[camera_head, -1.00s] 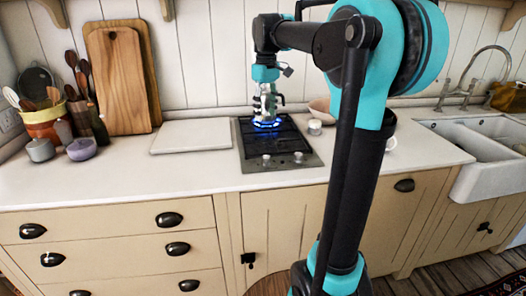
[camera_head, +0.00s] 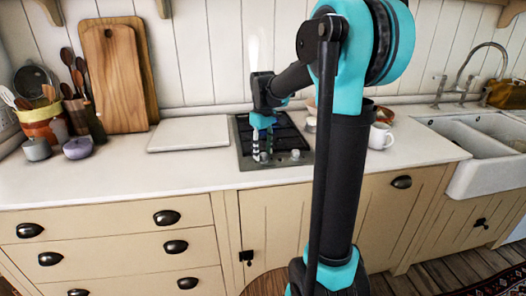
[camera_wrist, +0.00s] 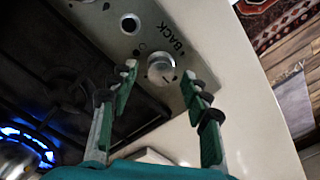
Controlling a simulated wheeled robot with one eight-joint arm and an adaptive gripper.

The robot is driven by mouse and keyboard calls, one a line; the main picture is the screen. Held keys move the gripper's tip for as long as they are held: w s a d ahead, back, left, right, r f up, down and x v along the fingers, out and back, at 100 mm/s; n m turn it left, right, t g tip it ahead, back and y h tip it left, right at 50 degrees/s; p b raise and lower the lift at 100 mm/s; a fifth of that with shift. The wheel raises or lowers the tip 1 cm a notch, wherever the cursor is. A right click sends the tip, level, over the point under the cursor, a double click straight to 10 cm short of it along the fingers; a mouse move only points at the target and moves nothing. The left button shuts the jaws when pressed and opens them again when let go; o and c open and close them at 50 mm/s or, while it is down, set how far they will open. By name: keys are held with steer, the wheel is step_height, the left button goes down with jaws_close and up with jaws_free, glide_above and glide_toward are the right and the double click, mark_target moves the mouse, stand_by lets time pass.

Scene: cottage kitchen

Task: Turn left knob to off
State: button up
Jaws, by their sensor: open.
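The cooktop (camera_head: 285,136) is a dark hob set in the counter, with metal knobs along its front edge. My gripper (camera_head: 262,155) is at the front left of it, in front of the left knob, which it mostly hides in the head view. In the wrist view my gripper (camera_wrist: 160,80) is open, with a round silver knob (camera_wrist: 162,70) between and slightly beyond its fingertips. I cannot tell whether the fingers touch it. The word BACK is printed beside this knob. The right knob (camera_head: 295,154) is clear of the gripper. A blue flame (camera_wrist: 28,140) burns at the lower left of the wrist view.
A metal pot (camera_wrist: 15,160) partly shows by the flame. A white board (camera_head: 188,133) lies left of the cooktop. The counter's front strip is clear.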

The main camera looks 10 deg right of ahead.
steer(key=shift+f, duration=0.2)
jaws_close()
stand_by(0.3)
